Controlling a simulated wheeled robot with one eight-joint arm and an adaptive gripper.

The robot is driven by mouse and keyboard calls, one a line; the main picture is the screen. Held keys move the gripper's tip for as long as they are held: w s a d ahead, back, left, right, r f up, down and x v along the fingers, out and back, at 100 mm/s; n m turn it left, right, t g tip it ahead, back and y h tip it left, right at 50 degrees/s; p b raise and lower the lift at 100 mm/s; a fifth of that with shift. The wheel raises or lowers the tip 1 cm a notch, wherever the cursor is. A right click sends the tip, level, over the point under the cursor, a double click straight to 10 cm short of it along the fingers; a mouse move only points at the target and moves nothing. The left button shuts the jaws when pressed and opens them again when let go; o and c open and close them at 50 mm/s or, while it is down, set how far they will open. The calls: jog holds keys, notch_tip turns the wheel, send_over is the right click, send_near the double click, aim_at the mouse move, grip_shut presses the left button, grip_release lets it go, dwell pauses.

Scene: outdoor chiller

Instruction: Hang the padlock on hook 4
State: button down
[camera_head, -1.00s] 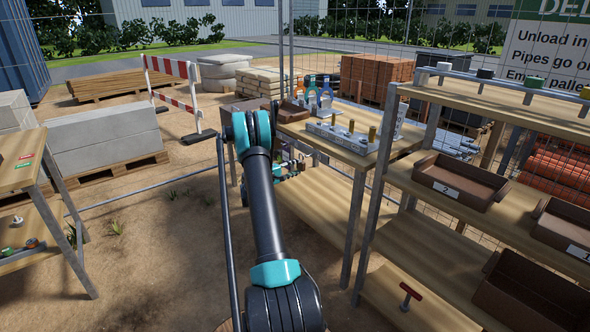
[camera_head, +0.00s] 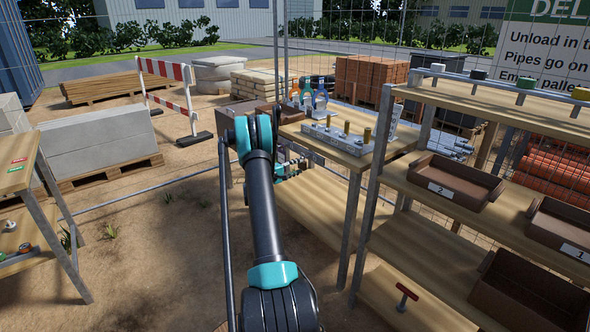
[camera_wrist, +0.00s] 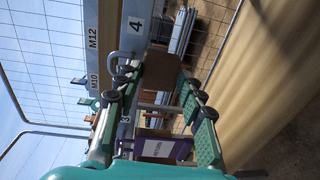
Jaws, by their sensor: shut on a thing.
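In the wrist view, the padlock (camera_wrist: 160,70) appears as a brownish body between my fingertips, its grey shackle (camera_wrist: 119,67) pointing left in the picture. My gripper (camera_wrist: 166,78) is shut on it. The label of hook 4 (camera_wrist: 136,24) is just beyond the shackle. The shackle overlaps the hook area, so I cannot tell whether they touch. In the head view, my gripper (camera_head: 292,170) is at the left front edge of the workbench, partly behind my arm. The padlock cannot be made out there.
A purple item with a white label (camera_wrist: 165,147) is near label 3 (camera_wrist: 125,119). The workbench (camera_head: 365,158) holds bottles (camera_head: 307,95) and a block with brass-coloured pieces (camera_head: 338,136). A shelf with brown bins (camera_head: 455,183) stands right.

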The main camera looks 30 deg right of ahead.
jog(key=shift+d+r, duration=0.15)
jog(key=shift+d, duration=0.2)
jog(key=shift+d, duration=0.15)
jog(key=shift+s+d+f, duration=0.15)
jog(key=shift+d+f, duration=0.2)
jog(key=shift+f, duration=0.15)
jog(key=shift+a, duration=0.1)
jog(key=c, duration=0.9)
grip_release()
jog(key=shift+a+f, duration=0.1)
jog(key=shift+o, duration=0.7)
jog(key=o, duration=0.4)
